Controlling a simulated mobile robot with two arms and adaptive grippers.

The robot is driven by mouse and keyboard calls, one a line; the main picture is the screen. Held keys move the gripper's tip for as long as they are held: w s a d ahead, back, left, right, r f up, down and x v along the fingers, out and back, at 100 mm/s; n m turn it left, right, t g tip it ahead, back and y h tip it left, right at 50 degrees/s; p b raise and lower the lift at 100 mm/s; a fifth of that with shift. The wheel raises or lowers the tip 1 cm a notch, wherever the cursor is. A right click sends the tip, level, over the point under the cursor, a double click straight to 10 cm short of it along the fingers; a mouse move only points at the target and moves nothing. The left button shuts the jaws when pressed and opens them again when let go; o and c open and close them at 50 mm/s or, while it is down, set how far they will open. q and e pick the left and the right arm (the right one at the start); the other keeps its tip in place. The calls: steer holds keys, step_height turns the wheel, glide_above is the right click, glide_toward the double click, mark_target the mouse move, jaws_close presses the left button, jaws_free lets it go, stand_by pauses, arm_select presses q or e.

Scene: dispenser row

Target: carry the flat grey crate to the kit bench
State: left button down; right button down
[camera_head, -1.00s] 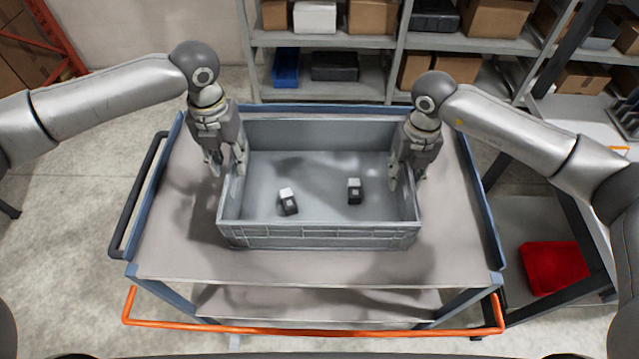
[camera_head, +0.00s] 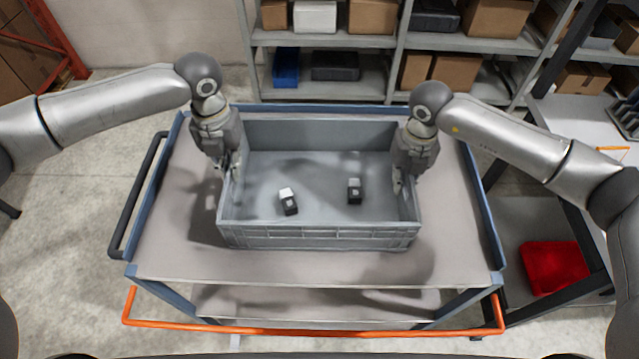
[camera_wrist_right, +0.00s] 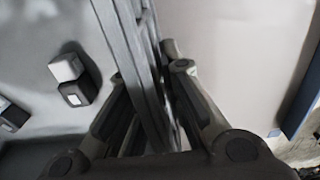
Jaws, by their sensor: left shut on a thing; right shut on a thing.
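The flat grey crate (camera_head: 318,236) sits on the top of a cart (camera_head: 190,240) in the head view, with two small black and white blocks inside it, a left one (camera_head: 288,201) and a right one (camera_head: 355,191). My left gripper (camera_head: 229,172) is shut on the crate's left wall. My right gripper (camera_head: 404,182) is shut on the crate's right wall. In the right wrist view the crate's wall (camera_wrist_right: 135,60) runs between the two fingers of my right gripper (camera_wrist_right: 155,95). The crate appears level and resting on the cart.
The cart has a black side handle (camera_head: 138,195) and an orange front bar (camera_head: 310,329). Grey shelves (camera_head: 330,90) with boxes stand behind it. At the right is a dark-framed bench (camera_head: 580,120) with a red bin (camera_head: 553,268) below.

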arm_select(q)
steer(key=shift+w+r, duration=0.1)
steer(key=shift+r, duration=0.05)
arm_select(e)
steer(key=shift+w+r, duration=0.1)
